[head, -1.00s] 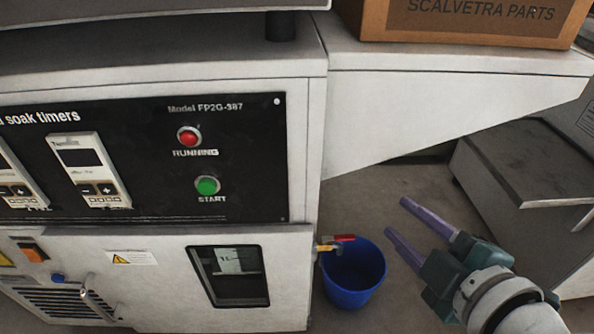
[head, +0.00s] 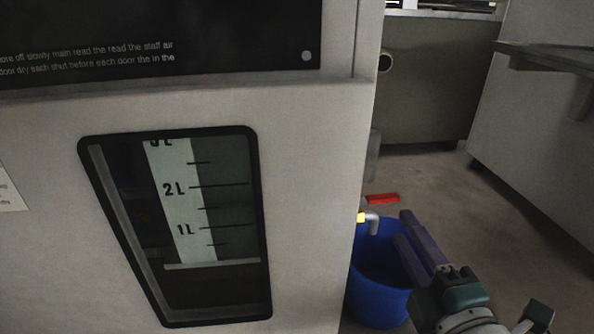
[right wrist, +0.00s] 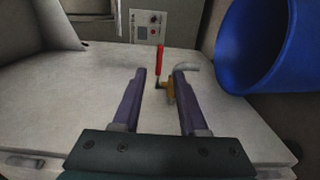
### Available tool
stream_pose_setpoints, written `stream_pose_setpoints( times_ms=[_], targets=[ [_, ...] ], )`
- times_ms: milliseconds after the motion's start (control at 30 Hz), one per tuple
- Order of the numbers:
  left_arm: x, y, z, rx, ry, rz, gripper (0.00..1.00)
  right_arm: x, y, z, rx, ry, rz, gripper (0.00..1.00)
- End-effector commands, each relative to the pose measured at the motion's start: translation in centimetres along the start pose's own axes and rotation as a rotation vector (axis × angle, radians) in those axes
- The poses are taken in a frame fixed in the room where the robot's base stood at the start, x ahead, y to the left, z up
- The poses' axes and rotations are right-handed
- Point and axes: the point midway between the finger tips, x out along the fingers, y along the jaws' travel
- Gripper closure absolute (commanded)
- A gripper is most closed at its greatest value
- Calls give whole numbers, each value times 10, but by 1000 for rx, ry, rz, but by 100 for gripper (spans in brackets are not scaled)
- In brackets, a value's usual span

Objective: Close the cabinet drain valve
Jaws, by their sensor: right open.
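The drain valve has a red lever (head: 382,199), a yellow brass body (head: 360,217) and a grey bent spout (head: 371,223). It sticks out of the cabinet's right side, with the spout above the blue bucket (head: 378,295). In the right wrist view the red lever (right wrist: 160,60) points up the picture from the brass body (right wrist: 169,92). My right gripper (head: 403,228) is open and empty, just right of the valve. In the right wrist view its purple fingers (right wrist: 160,71) appear either side of the lever, with no visible contact. My left gripper is not in view.
The cabinet front (head: 305,200) has a window (head: 225,230) with a litre scale. The bucket stands close under my right gripper and fills the right of the wrist view (right wrist: 258,50). Open floor (head: 450,190) lies to the right, before a grey unit (head: 545,120).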

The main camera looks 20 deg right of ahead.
Motion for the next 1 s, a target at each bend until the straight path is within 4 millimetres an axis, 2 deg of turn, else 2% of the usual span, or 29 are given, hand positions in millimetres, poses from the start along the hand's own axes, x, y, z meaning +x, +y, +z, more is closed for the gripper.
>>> stream_pose_setpoints(
  times_ms=[300, 500, 867, 1000],
  targets=[
    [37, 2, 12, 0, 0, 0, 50, 60, -4, 0, 3, 1, 5, 57],
    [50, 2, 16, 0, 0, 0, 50, 85, -1, 0, 2, 0, 3, 57],
    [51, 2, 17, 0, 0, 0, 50, 91, 2, 0, 2, 2, 0, 57],
    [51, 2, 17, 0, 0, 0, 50, 91, 2, 0, 2, 2, -1, 73]
  ],
)
